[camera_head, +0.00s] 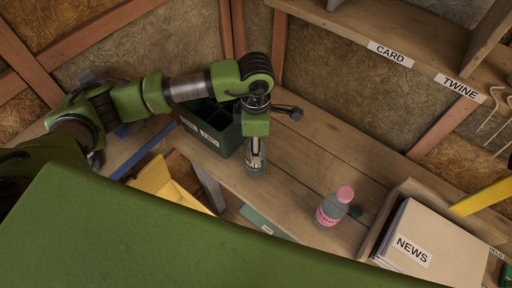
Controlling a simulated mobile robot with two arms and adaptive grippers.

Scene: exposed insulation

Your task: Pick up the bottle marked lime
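My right gripper is not in view.
A dark green crate (229,142) with labels stands just left of the first bottle. A wooden tray (386,213) with papers marked NEWS is at the right. Shelves marked CARD (390,53) and TWINE (459,88) hang above. Bare bench (320,150) lies between.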

